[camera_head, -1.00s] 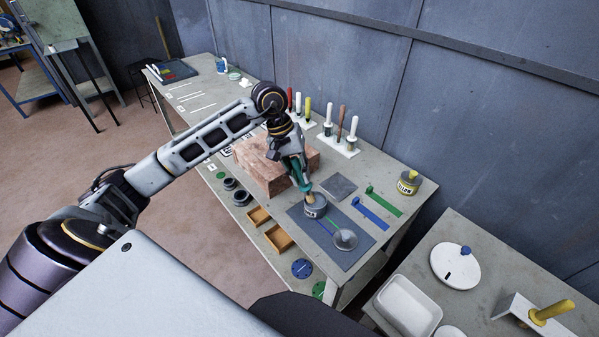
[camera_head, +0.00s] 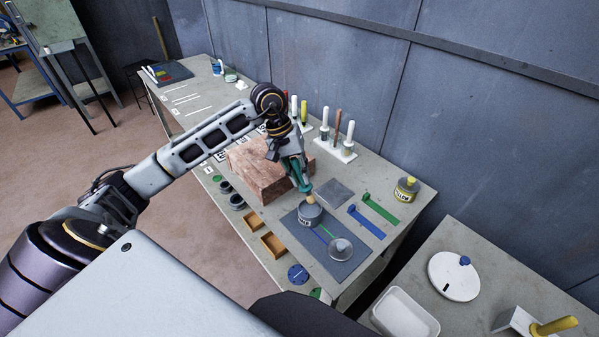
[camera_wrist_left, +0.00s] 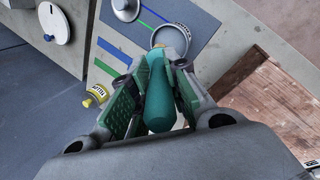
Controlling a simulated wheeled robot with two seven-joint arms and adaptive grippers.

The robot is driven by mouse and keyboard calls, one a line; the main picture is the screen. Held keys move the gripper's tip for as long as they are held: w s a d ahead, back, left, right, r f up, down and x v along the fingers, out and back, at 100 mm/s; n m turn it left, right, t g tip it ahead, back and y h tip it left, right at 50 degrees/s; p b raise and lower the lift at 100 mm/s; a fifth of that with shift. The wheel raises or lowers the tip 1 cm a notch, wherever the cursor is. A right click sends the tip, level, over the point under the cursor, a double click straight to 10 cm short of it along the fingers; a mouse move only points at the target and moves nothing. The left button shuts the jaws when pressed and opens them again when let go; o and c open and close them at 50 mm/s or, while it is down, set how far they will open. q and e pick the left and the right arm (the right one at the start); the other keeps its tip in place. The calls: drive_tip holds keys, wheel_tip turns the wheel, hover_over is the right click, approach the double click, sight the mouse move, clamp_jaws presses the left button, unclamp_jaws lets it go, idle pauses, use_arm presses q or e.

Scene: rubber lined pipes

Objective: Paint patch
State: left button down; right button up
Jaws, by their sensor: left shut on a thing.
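My left gripper (camera_head: 296,168) is shut on a brush with a teal handle (camera_wrist_left: 159,100). The brush points down, and its pale lower end is at the rim of a grey labelled can (camera_head: 309,215); whether the bristles are inside is hidden. The can stands on a dark mat (camera_head: 343,268) beside a round grey lid (camera_head: 341,249). The can's rim (camera_wrist_left: 172,32) partly shows in the left wrist view behind the gripper. A flat grey square (camera_head: 334,193), possibly the patch, lies behind the can. My right gripper is not in view.
A reddish block (camera_head: 256,170) stands left of the brush. Blue (camera_head: 367,222) and green (camera_head: 381,209) strips lie to the right, with a yellow-labelled can (camera_head: 406,189) beyond. Upright tools in a white rack (camera_head: 334,148) stand behind. Wooden trays (camera_head: 273,246) lie at the front edge.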

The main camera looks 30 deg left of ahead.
sight(300, 187)
use_arm(q)
drive_tip(key=shift+f+b, duration=0.45)
drive_tip(key=shift+f, duration=2.4)
drive_tip(key=shift+f+b, duration=0.25)
drive_tip(key=shift+b, duration=0.05)
drive_tip(key=shift+f+b, duration=0.3)
drive_tip(key=shift+b, duration=0.1)
idle(1.1)
drive_tip(key=shift+s+f+b, duration=0.1)
drive_tip(key=shift+b, duration=0.2)
idle(0.8)
drive_tip(key=shift+f, duration=0.1)
idle(1.3)
idle(0.9)
